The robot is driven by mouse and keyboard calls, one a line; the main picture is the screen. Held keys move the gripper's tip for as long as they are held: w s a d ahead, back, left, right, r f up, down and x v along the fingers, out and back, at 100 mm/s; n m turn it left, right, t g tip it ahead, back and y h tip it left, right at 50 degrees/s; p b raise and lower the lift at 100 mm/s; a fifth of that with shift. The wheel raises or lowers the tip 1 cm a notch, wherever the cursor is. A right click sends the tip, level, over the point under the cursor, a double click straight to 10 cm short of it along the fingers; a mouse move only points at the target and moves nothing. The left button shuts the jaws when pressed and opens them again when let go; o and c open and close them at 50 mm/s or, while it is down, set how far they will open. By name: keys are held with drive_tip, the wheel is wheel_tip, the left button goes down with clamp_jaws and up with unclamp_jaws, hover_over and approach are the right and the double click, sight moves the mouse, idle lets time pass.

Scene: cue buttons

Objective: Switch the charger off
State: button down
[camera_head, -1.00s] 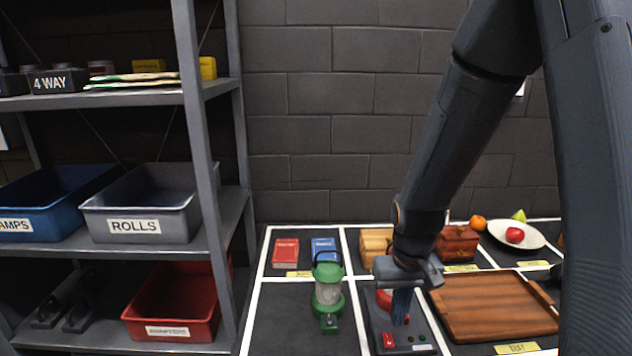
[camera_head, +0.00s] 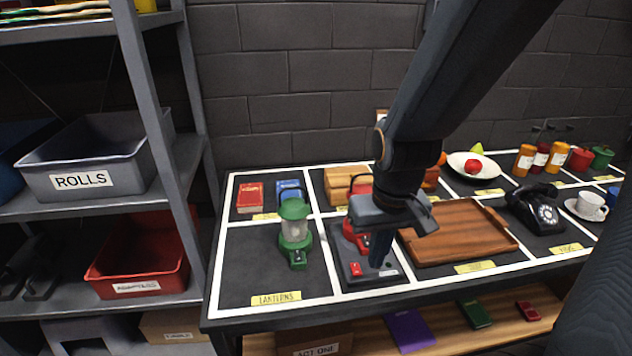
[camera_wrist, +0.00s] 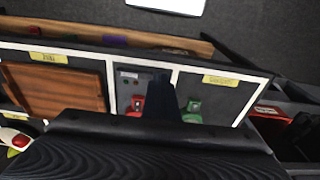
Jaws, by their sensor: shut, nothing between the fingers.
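The charger (camera_head: 370,281) is a dark flat base in a marked square of the table. A red rocker switch (camera_head: 355,269) sits at its front left, with a small pale strip and tiny indicators at its front right. A red lantern (camera_head: 353,232) stands on the base, partly hidden by my gripper. My gripper (camera_head: 378,264) is shut and empty, pointing down over the base, just right of the red switch. I cannot tell whether it touches the base. In the wrist view the charger (camera_wrist: 128,88) shows beside my fingers (camera_wrist: 161,80); the switch is not clear there.
A green lantern (camera_head: 294,228) stands close left of the charger. A wooden tray (camera_head: 455,240) lies to the right, with a black telephone (camera_head: 536,212) beyond it. Red and blue boxes and a wooden box stand behind. The table's front edge is clear.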

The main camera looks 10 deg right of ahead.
drive_tip(key=n, duration=0.1)
drive_tip(key=r+n+g+b, duration=0.1)
drive_tip(key=n+b, duration=0.2)
drive_tip(key=n, duration=1.4)
hover_over(354, 265)
drive_tip(key=shift+d+r, duration=0.1)
drive_tip(key=shift+r, duration=0.05)
wheel_tip(354, 265, down, 14)
drive_tip(key=p, duration=0.3)
